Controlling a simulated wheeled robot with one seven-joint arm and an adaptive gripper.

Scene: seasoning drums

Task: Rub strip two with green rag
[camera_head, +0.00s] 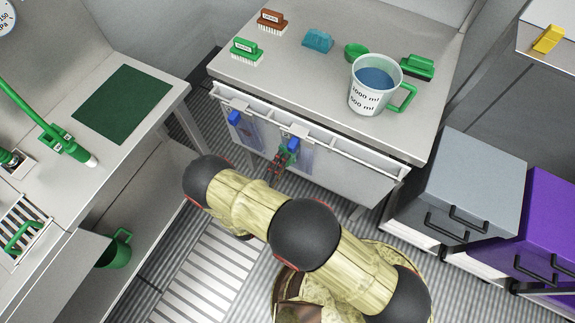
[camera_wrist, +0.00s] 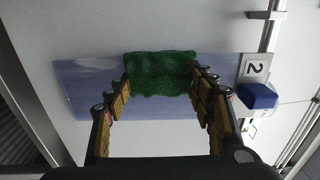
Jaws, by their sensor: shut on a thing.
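The green rag (camera_wrist: 160,73) is held between the fingertips of my gripper (camera_wrist: 160,82) in the wrist view. It lies over the middle of strip two (camera_wrist: 88,92), a bluish band on the pale front panel; whether it presses on the strip is hard to tell. A label with the number 2 (camera_wrist: 254,68) and a blue clip (camera_wrist: 258,96) are at the strip's right end. In the head view my gripper (camera_head: 280,163) is at the table's front panel, by the right blue clip (camera_head: 293,145). Strip two is partly hidden there.
Another strip (camera_head: 245,131) with a blue clip (camera_head: 234,117) hangs to the left. A rail (camera_head: 330,133) runs along the panel. On the table stand a measuring jug (camera_head: 364,100) of blue liquid, brushes (camera_head: 272,19) and a teal scraper (camera_head: 318,40).

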